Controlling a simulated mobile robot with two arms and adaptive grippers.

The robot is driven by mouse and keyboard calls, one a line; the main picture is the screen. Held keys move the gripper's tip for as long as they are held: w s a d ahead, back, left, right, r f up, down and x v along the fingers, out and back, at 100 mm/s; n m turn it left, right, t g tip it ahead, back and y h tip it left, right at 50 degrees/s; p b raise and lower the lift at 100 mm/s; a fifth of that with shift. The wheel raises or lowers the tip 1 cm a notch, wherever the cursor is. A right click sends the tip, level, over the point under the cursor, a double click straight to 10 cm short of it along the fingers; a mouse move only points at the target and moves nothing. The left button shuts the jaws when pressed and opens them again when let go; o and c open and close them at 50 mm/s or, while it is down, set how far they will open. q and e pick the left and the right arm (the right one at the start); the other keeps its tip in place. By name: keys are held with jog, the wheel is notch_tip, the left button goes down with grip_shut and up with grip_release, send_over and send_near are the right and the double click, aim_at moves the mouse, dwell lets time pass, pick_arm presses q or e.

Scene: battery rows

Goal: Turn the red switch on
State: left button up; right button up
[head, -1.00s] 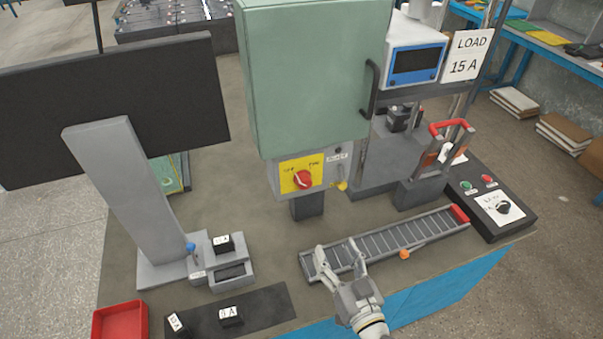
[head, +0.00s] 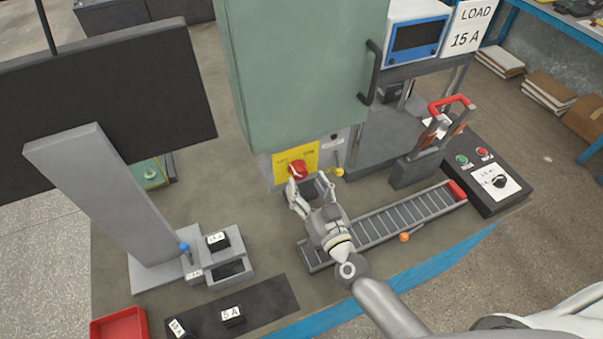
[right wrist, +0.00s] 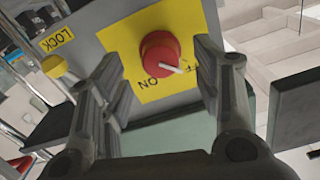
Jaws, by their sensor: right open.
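The red switch (head: 297,170) is a round red knob with a white pointer on a yellow plate (head: 311,155). The plate is on the grey panel below a green cabinet (head: 292,75). In the right wrist view the knob (right wrist: 161,54) appears upside down, its pointer aimed toward the partly hidden label at the right, away from "ON". My right gripper (head: 308,184) is open and empty, just in front of and slightly below the knob. In the wrist view its fingers (right wrist: 156,62) stand on either side of the knob, with visible gaps. My left gripper is not in view.
A yellow lock knob (head: 338,172) sits right of the switch. A slatted rack (head: 390,225) lies below my right arm. A red-handled lever (head: 447,104) and a black control box (head: 490,185) stand to the right. A dark monitor (head: 100,100) is at left.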

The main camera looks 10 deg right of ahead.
aim_at(302, 177)
jog(key=shift+w+a, duration=0.15)
jog(key=shift+w, duration=0.75)
jog(key=shift+w+a, duration=0.15)
jog(key=shift+w, duration=0.7)
jog(key=shift+c, duration=0.2)
jog(key=c, duration=0.5)
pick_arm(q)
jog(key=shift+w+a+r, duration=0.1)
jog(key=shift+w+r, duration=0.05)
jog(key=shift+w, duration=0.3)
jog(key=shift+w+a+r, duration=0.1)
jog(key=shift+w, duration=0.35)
pick_arm(e)
jog(key=c, duration=0.5)
